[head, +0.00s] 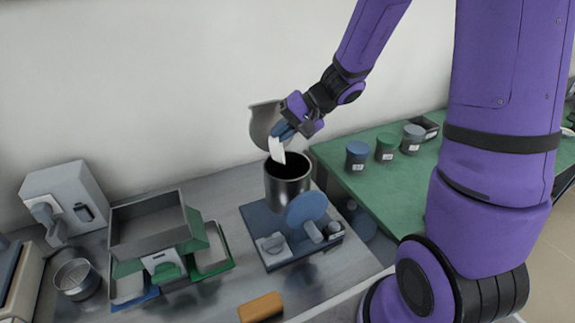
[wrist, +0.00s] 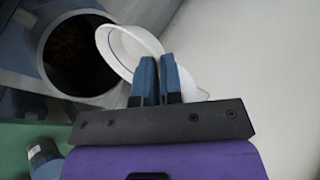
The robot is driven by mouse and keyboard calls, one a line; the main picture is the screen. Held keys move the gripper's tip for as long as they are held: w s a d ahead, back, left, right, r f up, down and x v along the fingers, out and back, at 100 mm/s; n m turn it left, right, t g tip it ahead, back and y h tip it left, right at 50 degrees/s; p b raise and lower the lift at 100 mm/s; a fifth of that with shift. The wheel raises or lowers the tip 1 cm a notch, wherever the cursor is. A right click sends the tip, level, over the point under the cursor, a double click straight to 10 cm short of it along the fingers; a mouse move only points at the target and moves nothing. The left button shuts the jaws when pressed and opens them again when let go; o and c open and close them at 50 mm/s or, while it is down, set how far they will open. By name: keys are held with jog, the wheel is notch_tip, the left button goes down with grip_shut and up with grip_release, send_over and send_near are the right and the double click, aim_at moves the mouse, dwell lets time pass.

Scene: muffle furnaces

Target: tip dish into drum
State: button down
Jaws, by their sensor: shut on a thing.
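The white dish (head: 277,150) is steeply tilted above the mouth of the dark metal drum (head: 287,188). My gripper (head: 282,131) has blue fingers shut on the dish's edge and holds it from above. In the wrist view, the fingers (wrist: 156,75) pinch the dish (wrist: 186,82) beside the drum's round opening. The drum (wrist: 38,45) is open, with dark brownish matter low inside. I cannot tell whether the dish touches the drum's rim, or whether anything is left in it.
A grey round lid (head: 262,126) stands raised behind the drum. The drum is on a blue base (head: 255,218) with a round blue disc (head: 306,208) in front. Grey and green trays (head: 150,228) lie left. Several lidded jars (head: 358,155) stand on the green mat right.

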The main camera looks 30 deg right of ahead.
jog(key=shift+d, duration=0.1)
jog(key=shift+w+d+y, duration=0.35)
jog(key=shift+d+y, duration=0.05)
jog(key=shift+d, duration=0.05)
jog(key=shift+w+d+r, duration=0.1)
jog(key=shift+w+d, duration=0.15)
jog(key=shift+w, duration=0.35)
jog(key=shift+w+d, duration=0.25)
jog(key=shift+w, duration=0.3)
jog(key=shift+a, duration=0.15)
jog(key=shift+s+a+h, duration=0.2)
jog(key=shift+a+h, duration=0.4)
jog(key=shift+s+a+f+g+h, duration=0.2)
jog(key=shift+a+g+h, duration=0.1)
jog(key=shift+a+h, duration=0.3)
jog(key=shift+s+a+f+g+h, duration=0.15)
jog(key=shift+a+g+h, duration=0.15)
jog(key=shift+a+h, duration=0.3)
jog(key=shift+d, duration=0.15)
